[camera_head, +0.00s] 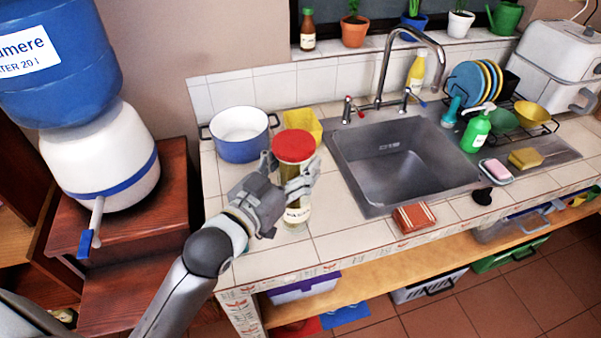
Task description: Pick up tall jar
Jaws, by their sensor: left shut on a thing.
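The tall jar (297,214) is a clear glass jar with a red lid and a label low on its front. It is upright over the tiled counter, left of the sink; I cannot tell whether its base touches the tiles. My left gripper (288,180) is shut on the jar around its upper body, below the lid, with a finger on each side. The fingers hide part of the jar's middle. My right gripper is not in view.
A blue pot (240,135) and a yellow container (303,125) stand close behind the jar. Bare tiles (345,215) lie between jar and sink. A water dispenser (95,160) stands left.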

